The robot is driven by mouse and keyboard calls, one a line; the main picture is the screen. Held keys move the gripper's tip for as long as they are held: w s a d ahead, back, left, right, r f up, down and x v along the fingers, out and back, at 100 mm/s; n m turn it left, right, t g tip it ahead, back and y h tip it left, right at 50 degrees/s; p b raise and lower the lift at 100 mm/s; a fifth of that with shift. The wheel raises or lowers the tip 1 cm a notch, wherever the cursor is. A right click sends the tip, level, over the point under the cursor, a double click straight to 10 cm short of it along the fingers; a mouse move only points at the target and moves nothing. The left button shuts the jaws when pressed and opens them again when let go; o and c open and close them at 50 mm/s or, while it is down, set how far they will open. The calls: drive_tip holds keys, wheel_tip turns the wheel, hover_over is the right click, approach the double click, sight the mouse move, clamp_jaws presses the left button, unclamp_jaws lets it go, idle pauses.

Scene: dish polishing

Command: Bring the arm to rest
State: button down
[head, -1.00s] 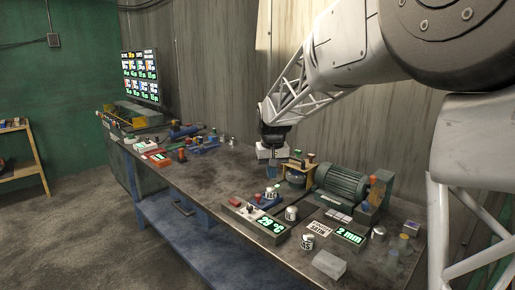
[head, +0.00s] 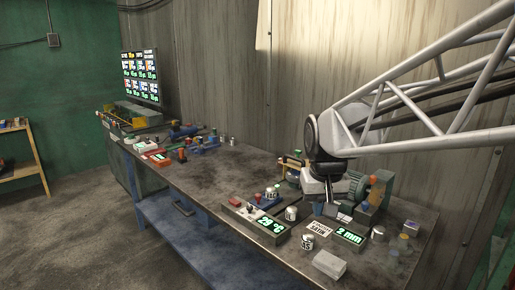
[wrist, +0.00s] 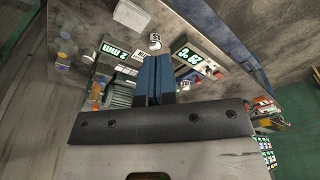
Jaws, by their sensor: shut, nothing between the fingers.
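My gripper (head: 330,209) hangs over the right part of the workbench (head: 215,180), pointing down in front of the green motor (head: 354,188), which it partly hides in the head view. In the wrist view, the two blue fingers of my gripper (wrist: 153,62) lie against each other, shut and empty. I cannot tell how far the fingertips are above the bench. My arm reaches in from the upper right of the head view.
Below my gripper are a "29 °C" display (head: 271,228), a "2 mm" display (head: 349,235), a labelled can (head: 307,242) and a pale block (head: 329,263). A lit screen (head: 140,76) stands at the far left. The bench's middle is largely clear.

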drive_tip(key=s+d+f, duration=0.2)
drive_tip(key=s+f, duration=0.1)
drive_tip(key=s, duration=0.7)
drive_tip(key=s+d+f+m, duration=0.1)
drive_tip(key=s+d+f, duration=0.1)
drive_tip(key=s, duration=0.8)
drive_tip(key=shift+s+d+f+t, duration=0.15)
drive_tip(key=shift+s+f+t, duration=0.2)
drive_tip(key=shift+f, duration=0.35)
drive_tip(key=shift+w, duration=0.15)
